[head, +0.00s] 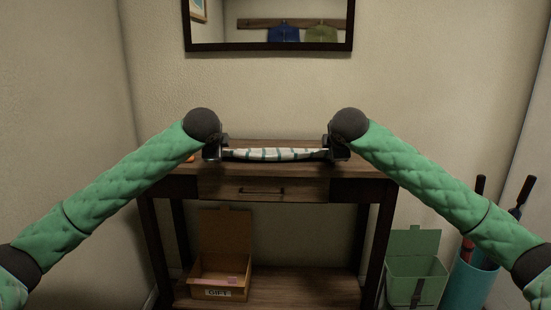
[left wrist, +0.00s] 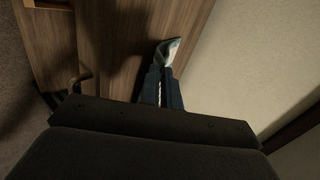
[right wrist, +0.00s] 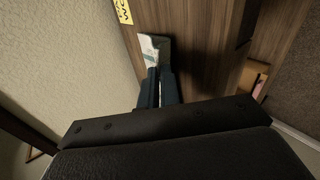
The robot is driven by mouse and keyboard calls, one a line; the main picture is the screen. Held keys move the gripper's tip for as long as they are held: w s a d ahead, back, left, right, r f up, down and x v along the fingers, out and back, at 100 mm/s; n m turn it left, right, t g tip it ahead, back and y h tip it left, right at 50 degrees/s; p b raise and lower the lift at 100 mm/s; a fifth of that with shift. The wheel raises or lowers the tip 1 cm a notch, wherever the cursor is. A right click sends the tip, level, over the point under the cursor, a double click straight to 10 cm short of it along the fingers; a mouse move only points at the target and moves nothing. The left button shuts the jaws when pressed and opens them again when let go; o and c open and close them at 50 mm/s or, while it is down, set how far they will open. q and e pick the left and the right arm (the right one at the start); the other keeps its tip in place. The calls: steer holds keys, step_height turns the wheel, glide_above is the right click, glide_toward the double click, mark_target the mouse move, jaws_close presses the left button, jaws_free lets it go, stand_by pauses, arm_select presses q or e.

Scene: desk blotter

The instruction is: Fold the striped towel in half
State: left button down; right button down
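The striped towel (head: 275,154), white with teal bands, hangs in a shallow sag between my two grippers over the wooden console table. My left gripper (head: 222,153) is shut on its left end, and my right gripper (head: 328,154) is shut on its right end. In the left wrist view the towel (left wrist: 171,50) shows just past the closed fingers (left wrist: 161,80). In the right wrist view the towel (right wrist: 152,48) also shows past the closed fingers (right wrist: 157,82). Whether the towel touches the tabletop is unclear.
The console table (head: 270,171) has a drawer with a handle and a lower shelf holding an open cardboard box (head: 221,265). A green bin (head: 415,272) and a teal umbrella holder (head: 470,280) stand at right. A mirror (head: 268,48) hangs on the wall behind. A yellow label (right wrist: 123,12) lies near the towel.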

arm_select(q)
steer(key=c, duration=1.3)
jaws_free()
arm_select(e)
steer(key=c, duration=1.3)
jaws_free()
arm_select(q)
steer(key=s+r, duration=0.2)
steer(key=r, duration=0.1)
steer(key=s+r, duration=0.2)
steer(key=r, duration=0.1)
steer(key=s+r, duration=0.2)
steer(key=r, duration=0.1)
arm_select(e)
steer(key=s+r, duration=0.2)
steer(key=r, duration=0.1)
steer(key=s+r, duration=0.2)
steer(key=r, duration=0.1)
steer(key=s+r, duration=0.2)
steer(key=r, duration=0.1)
